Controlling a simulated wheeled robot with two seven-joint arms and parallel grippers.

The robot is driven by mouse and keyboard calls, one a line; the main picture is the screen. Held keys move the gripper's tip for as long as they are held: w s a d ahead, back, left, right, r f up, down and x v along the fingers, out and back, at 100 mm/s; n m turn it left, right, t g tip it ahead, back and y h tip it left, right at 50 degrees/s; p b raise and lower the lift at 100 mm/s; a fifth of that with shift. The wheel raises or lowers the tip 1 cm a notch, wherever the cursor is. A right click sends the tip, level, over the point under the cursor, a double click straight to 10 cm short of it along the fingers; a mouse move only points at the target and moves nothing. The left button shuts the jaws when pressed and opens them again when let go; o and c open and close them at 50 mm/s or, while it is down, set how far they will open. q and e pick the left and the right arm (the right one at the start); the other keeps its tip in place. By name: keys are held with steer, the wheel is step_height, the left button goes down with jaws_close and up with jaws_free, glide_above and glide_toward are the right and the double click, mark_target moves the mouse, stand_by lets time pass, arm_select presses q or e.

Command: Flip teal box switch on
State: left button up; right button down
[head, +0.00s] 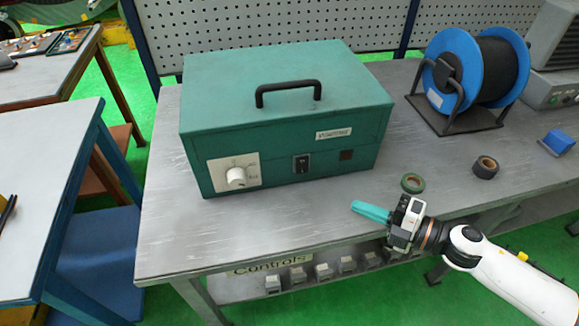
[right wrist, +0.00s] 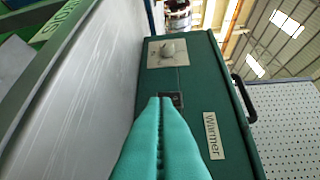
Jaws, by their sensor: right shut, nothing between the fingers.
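The teal box (head: 270,115) stands on the grey workbench, with a black handle on its lid. Its front has a black rocker switch (head: 301,164) in the middle, a white dial (head: 236,177) at the left and a label at the right. My right gripper (head: 357,206) has teal fingers, shut and empty, in front of the box and to the right of the switch, apart from it. In the right wrist view the shut fingers (right wrist: 161,101) point toward the switch (right wrist: 176,99), their tips overlapping its edge in the picture. The switch's position cannot be told. My left gripper is not in view.
A blue cable reel (head: 455,75) stands at the back right of the workbench (head: 300,225). The bench top before the box is clear.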

steer(key=shift+w+a, duration=0.2)
steer(key=shift+a, duration=0.3)
steer(key=shift+s+d, duration=0.15)
steer(key=shift+d, duration=0.3)
steer(key=shift+a, duration=0.25)
steer(key=p, duration=0.3)
glide_toward(298, 173)
steer(key=a, duration=0.2)
steer(key=s+a, duration=0.1)
steer(key=a, duration=0.1)
steer(key=shift+r, duration=0.25)
steer(key=w, duration=0.2)
steer(key=w+a, duration=0.1)
steer(key=shift+f, duration=0.4)
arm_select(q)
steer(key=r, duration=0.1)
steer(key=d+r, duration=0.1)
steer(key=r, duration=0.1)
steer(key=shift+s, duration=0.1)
arm_select(e)
steer(key=shift+w, duration=0.35)
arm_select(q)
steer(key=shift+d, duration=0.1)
arm_select(e)
steer(key=shift+f, duration=0.1)
